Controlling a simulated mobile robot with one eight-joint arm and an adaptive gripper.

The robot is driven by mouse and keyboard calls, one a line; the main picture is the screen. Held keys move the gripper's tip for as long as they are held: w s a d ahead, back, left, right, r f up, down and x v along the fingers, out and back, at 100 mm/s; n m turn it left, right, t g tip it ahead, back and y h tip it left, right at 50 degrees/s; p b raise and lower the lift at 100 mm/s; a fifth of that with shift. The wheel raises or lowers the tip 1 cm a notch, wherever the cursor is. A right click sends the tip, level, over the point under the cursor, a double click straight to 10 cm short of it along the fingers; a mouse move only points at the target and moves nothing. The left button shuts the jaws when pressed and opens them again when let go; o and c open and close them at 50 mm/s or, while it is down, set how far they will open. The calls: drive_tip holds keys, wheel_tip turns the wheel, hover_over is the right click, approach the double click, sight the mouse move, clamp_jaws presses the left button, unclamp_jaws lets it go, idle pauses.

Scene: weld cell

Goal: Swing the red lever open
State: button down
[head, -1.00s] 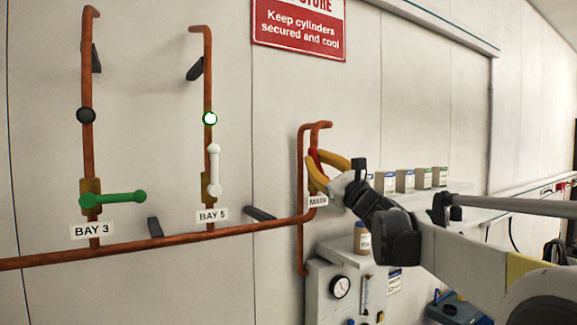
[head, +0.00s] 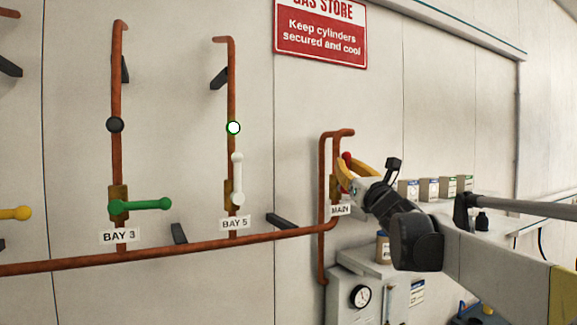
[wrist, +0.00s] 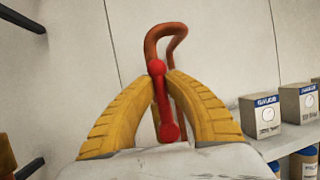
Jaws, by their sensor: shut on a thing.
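The red lever (wrist: 162,100) has a ball at each end and shows in the wrist view in front of the copper pipe of the MAIN line. In that view it stands close to upright, with a slight tilt. My gripper (wrist: 163,78) has its two yellow fingers shut on the lever near its upper ball. The MAIN label (head: 340,210) is just below.
A green lever (head: 141,204) lies level at BAY 3, and a white lever (head: 238,179) stands upright at BAY 5. A yellow lever (head: 16,213) shows at the left edge. Boxes (head: 429,189) sit on a shelf right of my gripper; a gauge unit (head: 352,296) is below.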

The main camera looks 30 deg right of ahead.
drive_tip(key=c, duration=1.4)
unclamp_jaws()
drive_tip(key=v, duration=1.2)
drive_tip(key=shift+f, duration=0.1)
